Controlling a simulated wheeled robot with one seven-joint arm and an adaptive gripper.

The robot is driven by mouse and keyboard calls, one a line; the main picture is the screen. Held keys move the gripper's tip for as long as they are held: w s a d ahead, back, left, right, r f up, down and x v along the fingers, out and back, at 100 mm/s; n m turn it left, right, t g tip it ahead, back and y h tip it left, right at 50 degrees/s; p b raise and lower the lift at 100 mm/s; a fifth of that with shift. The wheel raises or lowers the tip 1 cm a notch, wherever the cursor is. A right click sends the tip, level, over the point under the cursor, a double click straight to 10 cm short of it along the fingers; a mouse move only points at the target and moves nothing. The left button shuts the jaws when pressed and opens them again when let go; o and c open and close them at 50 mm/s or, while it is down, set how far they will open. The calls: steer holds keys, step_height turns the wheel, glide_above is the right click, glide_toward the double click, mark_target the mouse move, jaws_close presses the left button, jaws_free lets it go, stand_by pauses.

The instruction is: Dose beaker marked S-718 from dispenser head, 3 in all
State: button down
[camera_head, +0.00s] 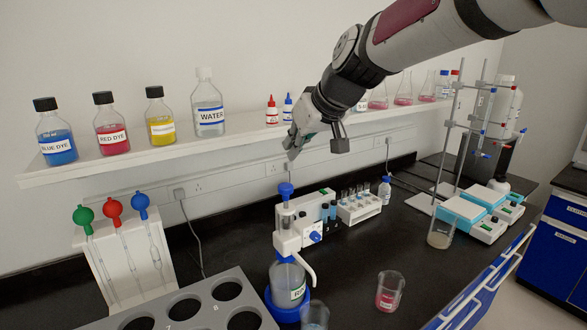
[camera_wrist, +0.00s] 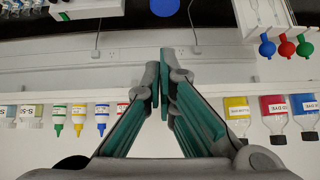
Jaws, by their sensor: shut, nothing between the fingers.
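The dispenser head (camera_head: 287,240), white with a blue plunger knob (camera_head: 286,190), sits on a bottle (camera_head: 287,283) in a blue ring holder. Its spout curves down to the right. A clear beaker (camera_head: 315,316) stands near the bottom edge, partly cut off, close to the spout; whether it is right under it is unclear. Another beaker (camera_head: 389,291) with red contents and a white label stands to the right. I cannot read S-718 on either. My gripper (camera_head: 291,155) is shut and empty, just above the knob. Its closed fingers (camera_wrist: 165,52) show in the wrist view, with a blue disc (camera_wrist: 165,7) beyond.
A wall shelf (camera_head: 190,145) with dye and water bottles runs behind. A pipette stand (camera_head: 130,262) and a grey holed rack (camera_head: 260,300) are left. A tube rack (camera_head: 360,208), clamp stand and blue balances (camera_head: 465,214) are right.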

steer(key=p, duration=0.1)
glide_above(288, 184)
steer(key=f, duration=0.4)
steer(key=shift+s+d+f, duration=0.25)
steer(key=shift+s+f, duration=0.15)
steer(key=shift+f, duration=0.65)
step_height(288, 184, down, 3)
steer(key=shift+w+r+b, duration=0.15)
steer(key=shift+r+b, duration=0.05)
steer(key=shift+b, duration=0.55)
steer(key=shift+f, duration=0.2)
